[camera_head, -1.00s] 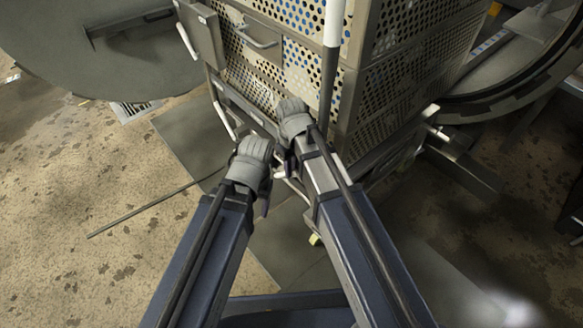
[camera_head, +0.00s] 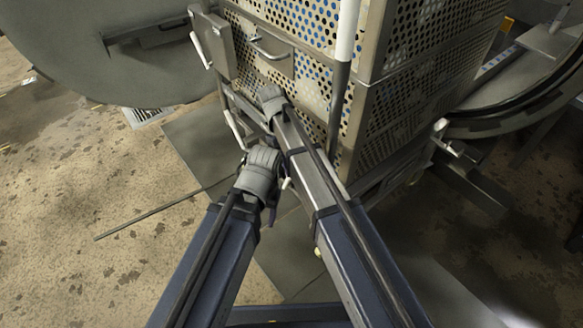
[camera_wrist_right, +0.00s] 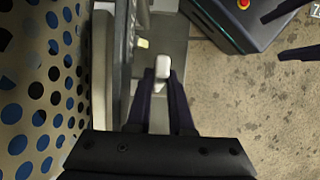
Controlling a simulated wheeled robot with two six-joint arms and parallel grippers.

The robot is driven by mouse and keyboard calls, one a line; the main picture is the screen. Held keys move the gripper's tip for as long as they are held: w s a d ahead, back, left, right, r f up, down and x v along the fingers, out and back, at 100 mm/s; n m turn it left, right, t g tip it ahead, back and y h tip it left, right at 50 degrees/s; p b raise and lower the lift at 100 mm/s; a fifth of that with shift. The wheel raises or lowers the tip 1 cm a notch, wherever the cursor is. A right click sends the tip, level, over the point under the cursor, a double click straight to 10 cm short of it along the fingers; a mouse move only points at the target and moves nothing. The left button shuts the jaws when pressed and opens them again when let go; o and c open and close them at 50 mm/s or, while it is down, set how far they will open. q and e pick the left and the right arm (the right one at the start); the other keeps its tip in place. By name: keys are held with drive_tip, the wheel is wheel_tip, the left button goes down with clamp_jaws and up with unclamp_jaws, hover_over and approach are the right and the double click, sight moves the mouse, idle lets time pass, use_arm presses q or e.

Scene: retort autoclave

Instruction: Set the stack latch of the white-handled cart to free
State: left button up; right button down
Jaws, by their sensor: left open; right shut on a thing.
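The cart (camera_head: 372,105) has perforated metal walls and an upright post with a white grip (camera_head: 348,30). In the right wrist view, my right gripper (camera_wrist_right: 162,90) is shut on a white-tipped lever (camera_wrist_right: 162,66) beside the cart's lower frame. It looks like the stack latch, but its setting cannot be read. In the head view my right wrist and arm hide the lever and fingertips. My left gripper (camera_head: 268,198) is open and empty, close beside the right arm; its fingers are partly hidden in the head view.
A box with a white-edged lever (camera_head: 200,50) and a bar handle (camera_head: 272,50) are on the cart's front. A large round door (camera_head: 90,50) stands at the left. A thin rod (camera_head: 150,213) crosses the floor. The floor at the left is mostly clear.

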drive_tip(key=c, duration=1.1)
unclamp_jaws()
drive_tip(key=p+v, duration=0.7)
drive_tip(key=shift+w+a+r, duration=0.15)
drive_tip(key=shift+r, duration=0.2)
